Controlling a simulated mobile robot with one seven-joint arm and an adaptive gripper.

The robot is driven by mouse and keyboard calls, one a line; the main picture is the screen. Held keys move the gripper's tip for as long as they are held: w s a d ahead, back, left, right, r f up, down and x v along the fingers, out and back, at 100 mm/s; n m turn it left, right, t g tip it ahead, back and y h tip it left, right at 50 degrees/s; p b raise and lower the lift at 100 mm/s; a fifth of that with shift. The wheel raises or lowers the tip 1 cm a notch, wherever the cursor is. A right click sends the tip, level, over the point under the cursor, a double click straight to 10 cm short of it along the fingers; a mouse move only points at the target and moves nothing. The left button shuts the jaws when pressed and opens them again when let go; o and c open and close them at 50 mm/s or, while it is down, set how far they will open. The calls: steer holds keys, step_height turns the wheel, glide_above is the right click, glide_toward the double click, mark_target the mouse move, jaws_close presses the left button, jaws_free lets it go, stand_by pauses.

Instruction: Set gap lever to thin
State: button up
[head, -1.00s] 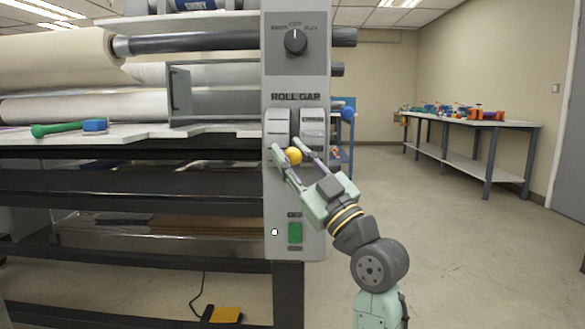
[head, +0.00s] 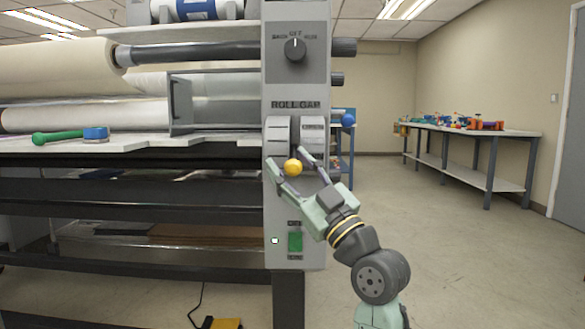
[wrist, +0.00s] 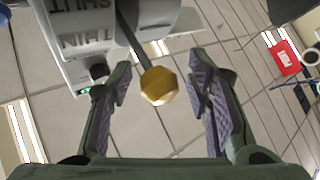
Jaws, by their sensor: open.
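The gap lever ends in a yellow ball knob (head: 292,168) on the front of the machine's ROLL GAP panel (head: 295,104). It sits below the lever plates, low on the panel. In the wrist view the knob (wrist: 158,86) stands on a dark rod, with the upside-down words SHUT and THIN on the plate (wrist: 82,32); THIN is the nearer word to the knob. My gripper (head: 287,157) is open around the knob. In the wrist view the fingers (wrist: 159,88) flank the knob with a gap on both sides. The rod's base is partly hidden.
A rotary dial (head: 295,49) is above on the panel, and a green switch (head: 295,242) is below my gripper. A blue ball (head: 348,119) shows right of the panel. A work table (head: 470,133) stands at the back right. The floor right of the machine is open.

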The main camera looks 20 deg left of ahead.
steer(key=v, duration=1.2)
